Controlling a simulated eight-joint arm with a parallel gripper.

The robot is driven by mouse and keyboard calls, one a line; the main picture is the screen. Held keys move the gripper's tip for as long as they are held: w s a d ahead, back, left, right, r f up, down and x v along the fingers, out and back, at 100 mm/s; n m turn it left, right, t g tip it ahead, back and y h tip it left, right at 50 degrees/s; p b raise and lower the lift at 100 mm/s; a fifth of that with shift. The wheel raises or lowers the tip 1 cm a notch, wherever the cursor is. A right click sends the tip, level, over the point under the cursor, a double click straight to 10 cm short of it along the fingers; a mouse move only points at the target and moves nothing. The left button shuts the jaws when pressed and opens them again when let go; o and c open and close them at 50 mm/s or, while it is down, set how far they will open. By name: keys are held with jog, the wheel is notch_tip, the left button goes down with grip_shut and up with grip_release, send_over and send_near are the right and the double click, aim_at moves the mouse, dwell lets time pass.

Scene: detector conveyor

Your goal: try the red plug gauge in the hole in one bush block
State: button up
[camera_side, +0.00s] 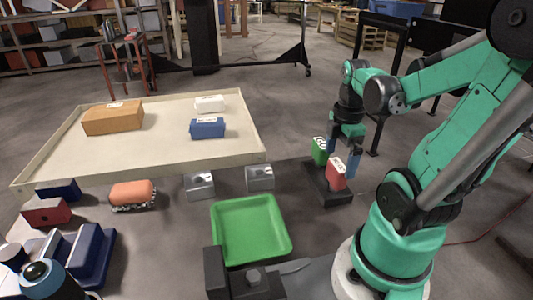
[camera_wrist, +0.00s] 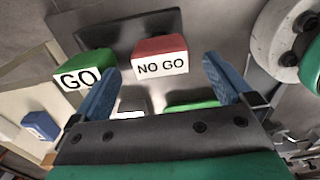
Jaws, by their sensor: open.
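The red plug gauge (camera_side: 336,173) has a white label and stands in a dark holder (camera_side: 327,199) beside the green gauge (camera_side: 319,150). In the wrist view the red gauge (camera_wrist: 160,46) is labelled NO GO and the green gauge (camera_wrist: 93,62) is labelled GO. My gripper (camera_side: 343,156) is over the holder, its blue fingers spread. In the wrist view the red gauge appears between the open fingertips (camera_wrist: 161,70); I cannot tell whether they touch it. Two grey metal bush blocks, a left one (camera_side: 199,187) and a right one (camera_side: 260,178), stand in front of the tray table; their holes are not clear.
A green tray (camera_side: 250,228) lies between the blocks and my base. A large pale tray (camera_side: 160,152) holds an orange-brown box (camera_side: 113,118), a white box (camera_side: 210,104) and a blue box (camera_side: 207,128). An orange rounded item (camera_side: 132,194) sits left of the blocks.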

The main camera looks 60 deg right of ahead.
aim_at(338, 164)
jog(key=shift+f, duration=2.15)
jog(key=c, duration=1.3)
jog(key=shift+o, duration=0.2)
jog(key=shift+r, duration=0.1)
